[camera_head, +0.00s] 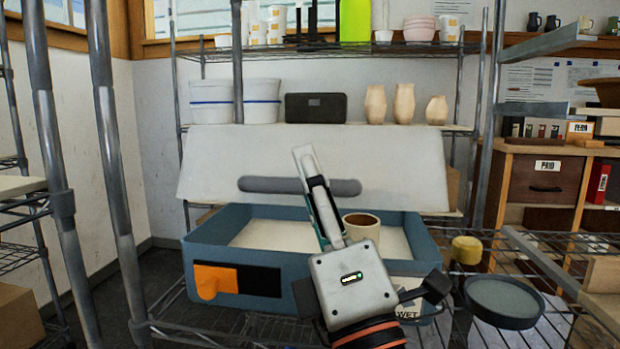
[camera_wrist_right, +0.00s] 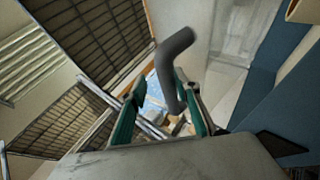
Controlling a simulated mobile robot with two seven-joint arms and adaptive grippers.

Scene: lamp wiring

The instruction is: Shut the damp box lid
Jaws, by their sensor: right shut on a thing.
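The damp box (camera_head: 294,265) is a blue-grey open box on the wire rack, with a tan cup (camera_head: 360,226) inside. Its white lid (camera_head: 405,165) stands raised and tilted at the back. A grey bar handle (camera_head: 265,185) runs across the lid; it also shows in the right wrist view (camera_wrist_right: 172,58). My right gripper (camera_head: 305,155) reaches up over the box to the handle. Its green-padded fingers (camera_wrist_right: 160,88) are shut on the handle. My left gripper is not in view.
Wire-rack posts (camera_head: 60,190) stand close on the left. A round grey dish (camera_head: 504,298) and a yellow jar (camera_head: 466,250) are right of the box. Behind the lid, a shelf holds white tubs (camera_head: 262,102), a black case (camera_head: 315,107) and vases (camera_head: 404,103).

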